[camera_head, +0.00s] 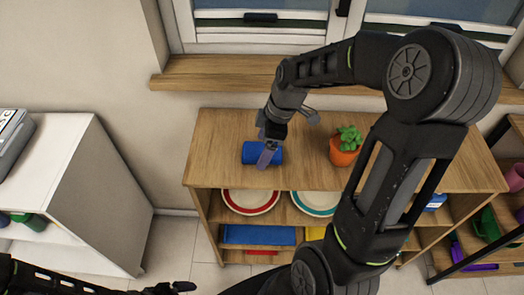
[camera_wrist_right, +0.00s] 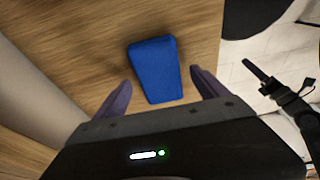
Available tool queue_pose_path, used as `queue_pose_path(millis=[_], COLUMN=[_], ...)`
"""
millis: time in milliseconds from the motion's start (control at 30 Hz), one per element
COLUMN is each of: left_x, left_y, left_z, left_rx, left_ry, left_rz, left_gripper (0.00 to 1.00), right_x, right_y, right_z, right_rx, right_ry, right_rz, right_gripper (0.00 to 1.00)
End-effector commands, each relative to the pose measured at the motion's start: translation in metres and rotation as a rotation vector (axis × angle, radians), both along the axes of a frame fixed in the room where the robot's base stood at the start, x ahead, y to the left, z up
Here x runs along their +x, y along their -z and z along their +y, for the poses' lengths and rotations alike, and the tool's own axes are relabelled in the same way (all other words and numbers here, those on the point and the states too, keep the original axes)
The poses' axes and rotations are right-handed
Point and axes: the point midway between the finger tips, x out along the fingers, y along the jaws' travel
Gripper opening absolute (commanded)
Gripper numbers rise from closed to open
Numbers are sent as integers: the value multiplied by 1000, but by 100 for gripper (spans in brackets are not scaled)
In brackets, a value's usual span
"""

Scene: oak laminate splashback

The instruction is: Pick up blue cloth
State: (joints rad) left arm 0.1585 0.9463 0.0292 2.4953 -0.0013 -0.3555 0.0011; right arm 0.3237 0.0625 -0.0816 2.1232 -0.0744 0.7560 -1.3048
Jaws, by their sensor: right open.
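The blue cloth (camera_head: 249,152), a compact folded or rolled bundle, lies on the wooden top of the low shelf unit. In the right wrist view the blue cloth (camera_wrist_right: 154,66) lies on the wood grain, its near end between my fingertips. My right gripper (camera_head: 267,155) points down at the cloth and partly covers it in the head view. In the wrist view my right gripper (camera_wrist_right: 160,88) is open, with gaps on both sides of the cloth. My left gripper (camera_head: 170,288) is at the bottom edge of the head view, away from the cloth; its jaws are unclear.
A potted plant (camera_head: 343,155) stands right of the cloth on the shelf unit (camera_head: 213,135). Plates (camera_head: 250,201) and a blue item (camera_head: 258,235) sit on shelves below. The window sill (camera_head: 205,72) runs behind. A white cabinet (camera_head: 85,190) stands left.

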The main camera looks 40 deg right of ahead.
Motion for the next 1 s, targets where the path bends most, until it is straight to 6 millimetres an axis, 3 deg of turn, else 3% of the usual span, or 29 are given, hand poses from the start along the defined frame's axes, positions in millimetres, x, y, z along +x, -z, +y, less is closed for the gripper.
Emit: queue_pose_path(millis=[433, 1000], left_x=[0, 0], left_y=[0, 0], left_z=[0, 0], left_rx=[0, 0], left_ry=[0, 0], left_rz=[0, 0], left_gripper=[94, 94], right_x=[0, 0], right_y=[-1, -1], right_z=[0, 0], right_rx=[0, -1], right_ry=[0, 0], right_rz=[0, -1], right_gripper=[83, 36])
